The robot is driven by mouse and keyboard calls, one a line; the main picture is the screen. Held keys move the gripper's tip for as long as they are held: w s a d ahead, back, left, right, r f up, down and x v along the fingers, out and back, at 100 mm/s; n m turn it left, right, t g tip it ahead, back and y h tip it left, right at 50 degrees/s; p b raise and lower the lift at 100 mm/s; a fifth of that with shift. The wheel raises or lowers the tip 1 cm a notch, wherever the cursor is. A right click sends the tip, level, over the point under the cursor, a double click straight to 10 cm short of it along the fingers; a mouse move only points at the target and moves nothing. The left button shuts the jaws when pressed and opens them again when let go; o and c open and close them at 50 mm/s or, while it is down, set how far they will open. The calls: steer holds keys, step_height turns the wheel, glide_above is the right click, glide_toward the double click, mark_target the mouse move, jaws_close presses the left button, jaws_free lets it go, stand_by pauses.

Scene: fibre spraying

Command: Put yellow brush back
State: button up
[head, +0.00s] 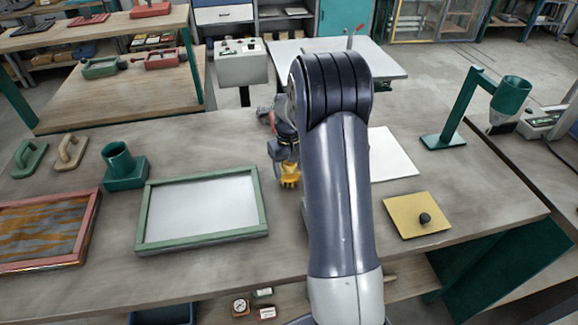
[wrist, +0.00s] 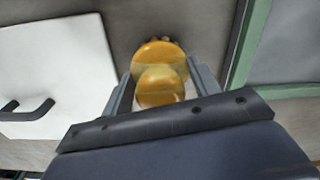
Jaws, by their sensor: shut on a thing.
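The yellow brush (head: 290,179) is held low over the middle of the wooden table, just left of my arm in the head view. My gripper (head: 287,158) is shut on it. In the wrist view the brush (wrist: 160,90) shows as a rounded yellow-orange body between my two fingers. Its far end is hard to make out, and I cannot tell whether it touches the table. A green cup on a block (head: 120,163) stands at the left. A green stand with a cup-shaped head (head: 507,97) stands at the right; its base is on the table.
A green-framed screen (head: 203,247) lies left of my gripper. An orange-streaked, red-framed screen (head: 42,232) lies at the far left. My arm hides part of the table.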

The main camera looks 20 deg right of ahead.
steer(key=shift+f, duration=0.1)
steer(key=shift+f, duration=0.15)
steer(key=o, duration=0.9)
step_height(320, 180, up, 12)
steer(key=shift+r+b, duration=0.25)
steer(key=shift+b, duration=0.3)
